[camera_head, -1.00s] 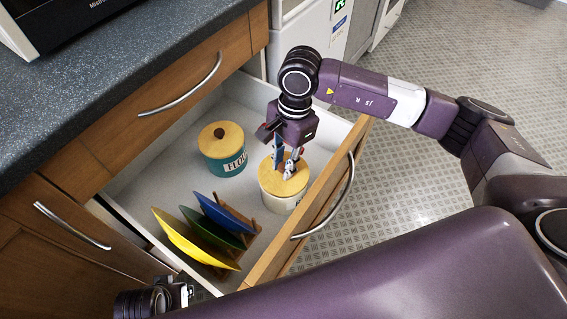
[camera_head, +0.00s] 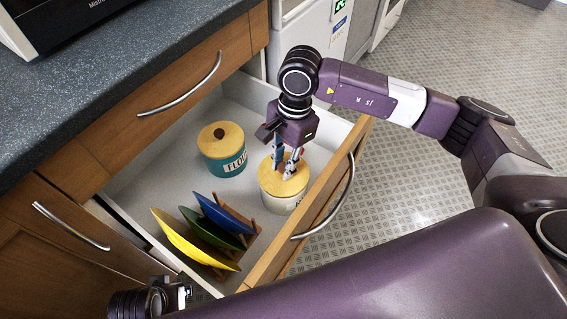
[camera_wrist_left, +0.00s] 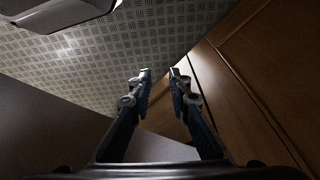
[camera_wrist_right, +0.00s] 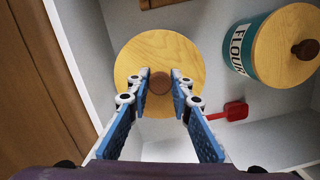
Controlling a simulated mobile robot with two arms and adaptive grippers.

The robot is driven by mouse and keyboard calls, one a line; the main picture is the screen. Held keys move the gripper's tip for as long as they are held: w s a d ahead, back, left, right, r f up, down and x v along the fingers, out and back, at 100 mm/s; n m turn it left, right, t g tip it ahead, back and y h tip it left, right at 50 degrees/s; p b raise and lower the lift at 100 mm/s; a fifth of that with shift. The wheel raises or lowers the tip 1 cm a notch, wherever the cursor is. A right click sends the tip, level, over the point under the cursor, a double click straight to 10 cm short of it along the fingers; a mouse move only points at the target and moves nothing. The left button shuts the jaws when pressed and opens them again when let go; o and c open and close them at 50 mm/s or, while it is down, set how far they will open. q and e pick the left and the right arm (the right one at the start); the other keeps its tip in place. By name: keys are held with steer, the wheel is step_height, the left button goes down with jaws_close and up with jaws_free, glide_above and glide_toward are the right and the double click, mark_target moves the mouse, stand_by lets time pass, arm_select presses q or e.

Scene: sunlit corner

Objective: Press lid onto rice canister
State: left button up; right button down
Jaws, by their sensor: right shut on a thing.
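The rice canister (camera_head: 272,201) is a pale cream pot in the open drawer, near its front panel. Its round wooden lid (camera_head: 267,181) lies over its top; I cannot tell whether it is fully seated. My right gripper (camera_head: 284,172) comes down from above and is shut on the lid's dark knob. In the right wrist view the fingers (camera_wrist_right: 160,84) sit on both sides of the knob, and the lid (camera_wrist_right: 140,58) hides the pot below. My left gripper (camera_wrist_left: 160,74) is empty, fingers apart, beside wooden cabinet fronts; it shows partly at the head view's bottom left.
A teal flour canister (camera_head: 226,165) with a wooden lid stands to the left in the drawer (camera_head: 180,170). Yellow, green and blue plates (camera_head: 224,213) stand in a rack nearer me. A red scoop (camera_wrist_right: 230,111) lies near the canisters. The counter (camera_head: 100,75) is above left.

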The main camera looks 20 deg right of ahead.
arm_select(q)
steer(key=shift+s, duration=0.1)
steer(key=shift+r, duration=0.45)
steer(key=shift+s+r, duration=0.15)
arm_select(e)
steer(key=shift+f, duration=0.1)
arm_select(q)
steer(key=shift+r, duration=0.1)
steer(key=shift+r+b, duration=0.25)
steer(key=shift+b, duration=0.05)
steer(key=shift+r, duration=0.1)
arm_select(e)
steer(key=shift+f, duration=0.1)
arm_select(q)
steer(key=shift+r, duration=0.3)
steer(key=shift+w+r, duration=0.2)
steer(key=shift+r, duration=0.1)
steer(key=shift+s+f, duration=0.15)
